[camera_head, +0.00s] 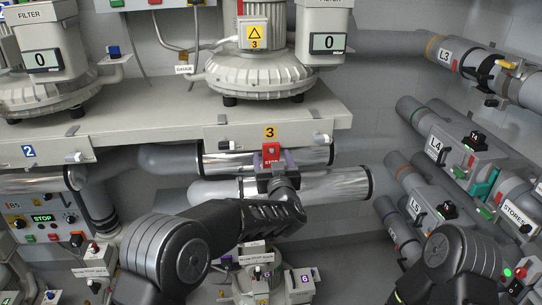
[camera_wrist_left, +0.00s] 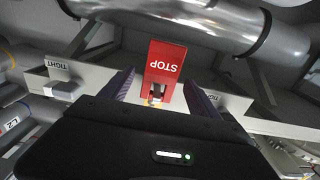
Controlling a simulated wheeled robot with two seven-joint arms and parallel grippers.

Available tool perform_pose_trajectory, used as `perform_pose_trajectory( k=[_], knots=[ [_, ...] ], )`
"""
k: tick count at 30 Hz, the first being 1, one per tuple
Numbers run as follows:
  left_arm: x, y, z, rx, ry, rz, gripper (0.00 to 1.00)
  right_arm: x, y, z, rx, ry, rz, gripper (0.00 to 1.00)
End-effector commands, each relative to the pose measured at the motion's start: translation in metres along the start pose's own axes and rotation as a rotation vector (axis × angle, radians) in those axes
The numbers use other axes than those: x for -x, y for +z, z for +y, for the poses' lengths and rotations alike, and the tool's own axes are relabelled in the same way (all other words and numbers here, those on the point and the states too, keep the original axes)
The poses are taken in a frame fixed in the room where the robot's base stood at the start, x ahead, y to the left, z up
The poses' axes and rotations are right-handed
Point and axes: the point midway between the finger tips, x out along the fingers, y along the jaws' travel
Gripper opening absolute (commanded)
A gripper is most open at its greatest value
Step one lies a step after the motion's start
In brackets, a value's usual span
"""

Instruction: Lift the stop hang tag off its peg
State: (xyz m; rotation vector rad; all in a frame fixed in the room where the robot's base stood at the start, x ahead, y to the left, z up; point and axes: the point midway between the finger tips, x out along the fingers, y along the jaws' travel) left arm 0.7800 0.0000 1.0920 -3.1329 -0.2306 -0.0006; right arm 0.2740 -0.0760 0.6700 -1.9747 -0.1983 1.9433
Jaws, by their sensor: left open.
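The red stop hang tag (camera_head: 271,150) hangs on the front of the shelf edge, just below the yellow label 3. In the left wrist view the tag (camera_wrist_left: 164,62) shows upside down with white STOP lettering. My left gripper (camera_head: 272,163) is at the tag. In the left wrist view its two purple-grey fingers (camera_wrist_left: 160,92) are open, one on each side of the tag, with visible gaps. A small metallic bit, perhaps the peg, shows at the tag's near end; its exact shape is unclear. My right arm shows at the lower right, but its gripper is out of view.
Shiny pipes (camera_head: 318,184) run just behind and below my left gripper. The shelf (camera_head: 160,118) carries large blowers. Latches marked TIGHT (camera_wrist_left: 62,90) sit on either side of the tag. Lower down stands a unit labelled 6 (camera_head: 304,278); valves and pipes line the right wall.

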Motion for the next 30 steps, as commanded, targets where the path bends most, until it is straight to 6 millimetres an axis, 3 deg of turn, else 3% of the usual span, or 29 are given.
perform_pose_trajectory(
  k=[13, 30],
  knots=[
    [0.0005, 0.0002, 0.0002, 0.0, 0.0, 0.0, 0.71, -0.0003, 0.0, 0.0, 0.0, 0.0, 0.0, 0.36],
    [0.0005, 0.0002, 0.0002, 0.0, 0.0, 0.0, 0.25, -0.0002, -0.0001, -0.0001, 0.0, -0.001, 0.0, 0.36]
  ],
)
